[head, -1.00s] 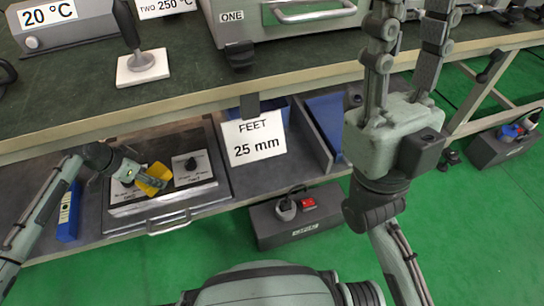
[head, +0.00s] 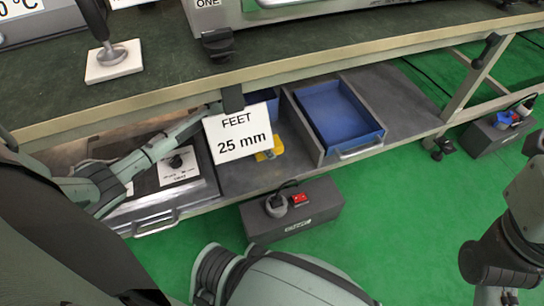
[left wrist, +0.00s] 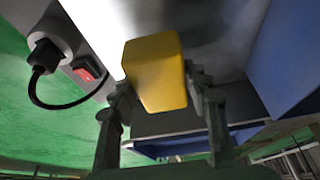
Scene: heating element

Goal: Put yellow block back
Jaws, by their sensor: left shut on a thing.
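The yellow block (left wrist: 155,72) is between the fingers of my left gripper (left wrist: 160,88) in the left wrist view. The gripper is shut on it. In the head view, part of the yellow block (head: 272,150) shows past the lower right edge of the FEET 25 mm sign (head: 238,134), above the lower shelf. The sign hides my left gripper there. A blue open-topped drawer (head: 362,122) is just right of the block. Only part of my right gripper (head: 528,195) shows at the right edge of the head view, with its fingers out of sight.
The lower shelf (head: 410,90) is bare right of the drawer. A grey heater box (head: 195,193) stands on its left part. A dark socket box (head: 325,212) with plug and red switch is in front, on the green floor. The bench edge (head: 350,50) overhangs the shelf.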

